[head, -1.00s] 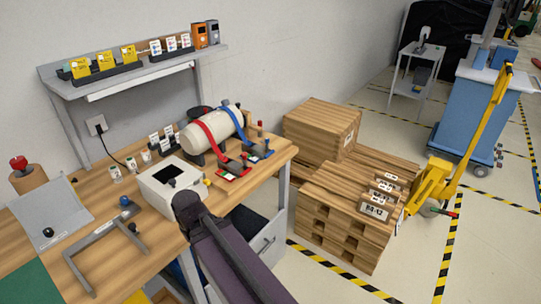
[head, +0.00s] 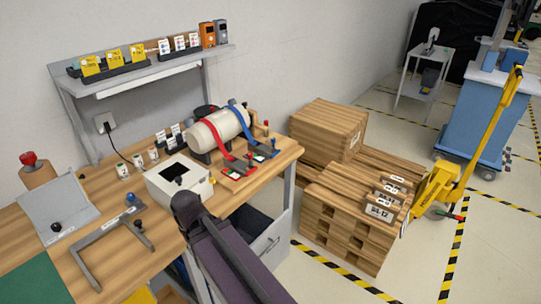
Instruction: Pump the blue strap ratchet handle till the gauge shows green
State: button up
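A cream cylinder (head: 203,137) lies on the wooden workbench in the head view, with a red strap (head: 222,140) and a blue strap (head: 244,127) over it. The blue strap runs down at the cylinder's right to a dark ratchet on a blue-marked base (head: 262,153). The red strap's ratchet base (head: 238,170) is beside it, nearer to me. The small handles are too small to tell their exact angle. I cannot make out a gauge or its colour. My dark arm reaches up from the bottom to the bench's front edge; my gripper is not visible.
A white box with a dark opening (head: 163,187) stands left of the straps, near my arm. A grey U-shaped frame (head: 92,262) lies on the bench at left. Wooden crates (head: 345,222) and a yellow pallet truck (head: 436,188) stand at right. A shelf (head: 140,72) hangs behind.

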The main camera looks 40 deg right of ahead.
aim_at(263, 148)
jog(key=u, duration=0.8)
jog(key=k, duration=1.15)
jog(key=z, duration=0.9)
jog(key=i, duration=0.6)
jog(key=z, duration=0.05)
